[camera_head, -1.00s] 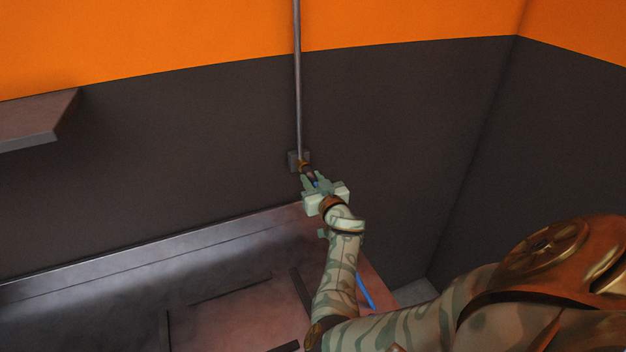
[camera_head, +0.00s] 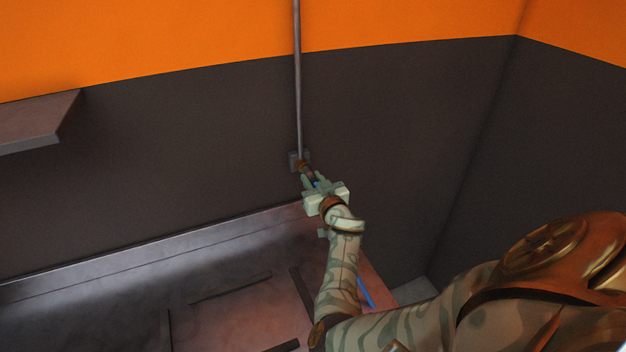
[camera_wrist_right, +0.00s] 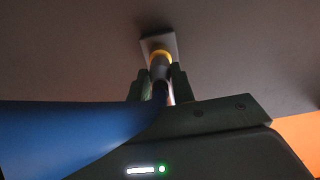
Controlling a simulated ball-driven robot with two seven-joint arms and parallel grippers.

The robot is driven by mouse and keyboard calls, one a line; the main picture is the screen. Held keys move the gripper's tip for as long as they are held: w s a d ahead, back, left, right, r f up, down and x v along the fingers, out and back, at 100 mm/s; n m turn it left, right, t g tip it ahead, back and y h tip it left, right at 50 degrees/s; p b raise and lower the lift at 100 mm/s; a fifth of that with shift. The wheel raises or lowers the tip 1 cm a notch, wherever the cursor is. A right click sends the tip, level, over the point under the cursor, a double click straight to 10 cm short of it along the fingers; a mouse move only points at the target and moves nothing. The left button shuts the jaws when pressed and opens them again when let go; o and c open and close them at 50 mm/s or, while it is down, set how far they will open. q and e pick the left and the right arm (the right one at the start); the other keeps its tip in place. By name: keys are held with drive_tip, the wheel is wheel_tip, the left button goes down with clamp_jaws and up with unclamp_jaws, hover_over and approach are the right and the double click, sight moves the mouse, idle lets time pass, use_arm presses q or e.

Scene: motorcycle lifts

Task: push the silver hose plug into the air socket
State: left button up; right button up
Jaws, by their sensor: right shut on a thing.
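The air socket (camera_head: 302,164) is a brass fitting on a small grey wall block, at the lower end of a vertical pipe. In the right wrist view the brass ring of the socket (camera_wrist_right: 160,57) shows on its grey plate. My right gripper (camera_head: 309,180) is shut on the hose plug, just below the socket. The silver plug (camera_wrist_right: 160,72) shows between the fingers and lines up with the brass ring. They appear to touch, but how far the plug is in I cannot tell. The blue hose (camera_wrist_right: 70,135) runs back from the gripper. My left gripper is not in view.
A metal bench (camera_head: 120,270) with dark strips on its top lies below, along the wall. A shelf (camera_head: 35,120) juts out at the left. The pipe (camera_head: 297,80) runs up the dark wall. The wall around the socket is clear.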

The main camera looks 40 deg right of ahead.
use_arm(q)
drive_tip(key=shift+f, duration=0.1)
use_arm(e)
drive_tip(key=shift+w+d, duration=0.1)
drive_tip(key=shift+w, duration=0.25)
drive_tip(key=o, duration=1)
